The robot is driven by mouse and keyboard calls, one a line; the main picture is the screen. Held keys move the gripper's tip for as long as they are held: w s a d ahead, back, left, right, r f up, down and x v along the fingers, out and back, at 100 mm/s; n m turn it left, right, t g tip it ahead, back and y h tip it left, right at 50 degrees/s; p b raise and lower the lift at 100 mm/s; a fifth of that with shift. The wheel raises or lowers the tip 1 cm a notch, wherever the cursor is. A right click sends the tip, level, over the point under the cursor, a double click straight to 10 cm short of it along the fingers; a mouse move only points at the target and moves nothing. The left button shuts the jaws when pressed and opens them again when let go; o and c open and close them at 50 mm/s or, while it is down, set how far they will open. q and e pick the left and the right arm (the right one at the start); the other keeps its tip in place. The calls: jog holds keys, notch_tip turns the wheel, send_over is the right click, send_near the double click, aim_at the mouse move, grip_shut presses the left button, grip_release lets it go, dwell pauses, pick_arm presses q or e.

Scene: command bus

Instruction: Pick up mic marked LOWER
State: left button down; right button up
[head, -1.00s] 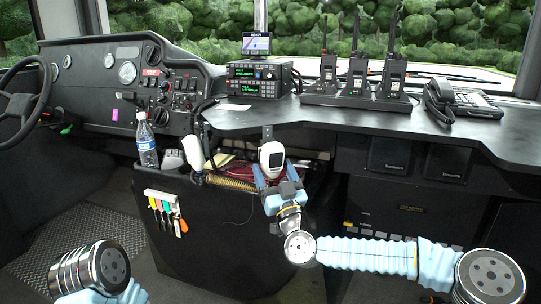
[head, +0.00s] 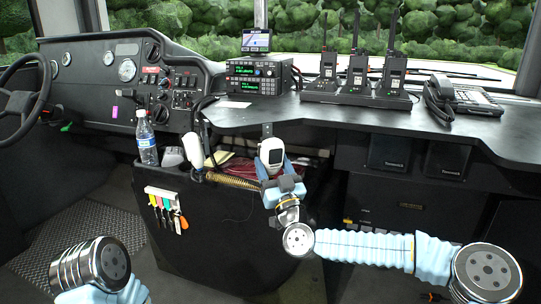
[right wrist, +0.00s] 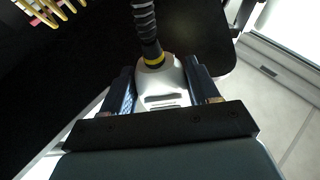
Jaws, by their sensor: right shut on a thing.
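A white mic with a dark face (head: 271,151) is upright at the edge of the black dash shelf, below a small bracket. My right gripper (head: 272,168) is shut on it from below, with a finger on each side. In the right wrist view the white mic body (right wrist: 161,80) sits between the two blue fingers (right wrist: 163,88), and a dark coiled cord with a yellow ring (right wrist: 148,32) leaves its end. No label on the mic can be read. Only links of my left arm show at the bottom left; its gripper is out of sight.
A black bin (head: 215,235) with red cable inside stands just below. A water bottle (head: 146,140), radio (head: 258,80), several walkie-talkies (head: 358,72) and desk phone (head: 465,98) surround it.

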aim_at(277, 153)
jog(key=shift+r+p, duration=0.8)
jog(key=shift+r, duration=1.45)
jog(key=shift+s+d, duration=0.15)
jog(key=shift+s, duration=0.1)
jog(key=shift+s+d+b, duration=0.3)
jog(key=shift+s+b, duration=0.3)
jog(key=shift+s, duration=0.15)
jog(key=s, duration=0.1)
jog(key=s+d+b, duration=0.1)
jog(key=s, duration=0.1)
jog(key=s+r, duration=0.1)
jog(key=shift+s+d+b, duration=0.25)
jog(key=shift+d+b, duration=0.05)
jog(key=shift+d, duration=0.05)
